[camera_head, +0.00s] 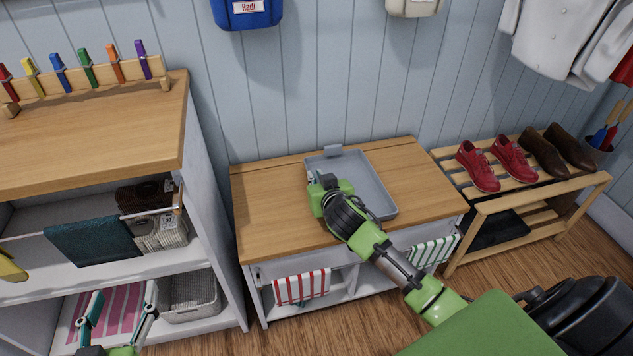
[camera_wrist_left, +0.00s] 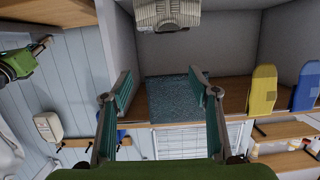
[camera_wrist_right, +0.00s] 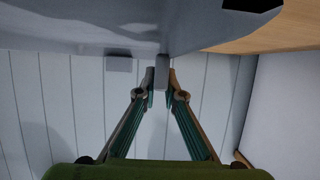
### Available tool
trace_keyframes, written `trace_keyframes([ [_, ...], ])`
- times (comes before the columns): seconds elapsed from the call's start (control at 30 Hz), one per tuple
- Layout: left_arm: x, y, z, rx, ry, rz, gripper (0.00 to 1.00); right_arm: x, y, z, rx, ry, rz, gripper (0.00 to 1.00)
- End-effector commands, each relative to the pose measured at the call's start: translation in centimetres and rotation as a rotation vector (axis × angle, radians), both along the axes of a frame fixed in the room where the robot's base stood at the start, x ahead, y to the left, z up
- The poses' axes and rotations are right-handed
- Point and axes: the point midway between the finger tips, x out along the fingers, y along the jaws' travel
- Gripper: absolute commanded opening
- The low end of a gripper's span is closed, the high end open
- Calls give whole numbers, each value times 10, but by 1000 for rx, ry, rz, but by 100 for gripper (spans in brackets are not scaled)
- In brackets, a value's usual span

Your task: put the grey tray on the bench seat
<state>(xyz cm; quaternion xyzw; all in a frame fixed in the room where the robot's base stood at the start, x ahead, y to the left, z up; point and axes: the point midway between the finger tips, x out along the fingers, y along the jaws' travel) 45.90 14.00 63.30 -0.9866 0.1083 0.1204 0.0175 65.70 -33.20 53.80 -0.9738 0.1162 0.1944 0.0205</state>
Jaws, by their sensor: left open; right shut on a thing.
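The grey tray (camera_head: 375,190) is a shallow rectangular tray over the wooden bench seat (camera_head: 270,215), near the seat's middle. From here it looks level; I cannot tell whether its whole base touches the seat. My right gripper (camera_head: 317,177) is at the tray's left edge, shut on a small grey tab there. The right wrist view shows the right gripper's fingertips (camera_wrist_right: 161,88) closed on this tab beneath the tray's grey side (camera_wrist_right: 110,30). My left gripper (camera_head: 120,305) is open and empty, low in front of the left shelf unit, away from the tray.
A shelf unit (camera_head: 110,140) with colored pegs, baskets and a teal cloth (camera_head: 92,244) stands left of the bench. A shoe rack (camera_head: 540,190) with red and brown shoes stands at right. Striped cloths (camera_head: 301,287) hang below the seat. Bare seat shows on both sides of the tray.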

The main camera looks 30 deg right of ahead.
Motion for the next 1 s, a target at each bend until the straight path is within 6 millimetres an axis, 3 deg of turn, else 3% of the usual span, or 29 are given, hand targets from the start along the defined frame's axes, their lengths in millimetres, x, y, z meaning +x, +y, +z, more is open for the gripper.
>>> trace_keyframes([
  [0.17, 5, -4, 15, -18, -73, -5, 55, 0, 0, -5, -1, -2, 0, 0],
  [0.37, 5, -4, 17, -19, -77, -5, 55, 0, 0, -5, 0, -1, 0, 0],
  [0.4, 5, -4, 17, -19, -77, -5, 55, 0, 0, -6, 0, 1, -1, 14],
  [0.47, 5, -4, 17, -19, -77, -5, 55, 0, 0, -6, 0, 1, -1, 26],
  [0.87, 5, -3, 16, -18, -71, -4, 55, -2, 0, -5, 0, 0, 0, 26],
  [1.0, -1, 0, -1, 2, 10, 0, 55, -11, 3, -1, 1, 2, 1, 26],
])
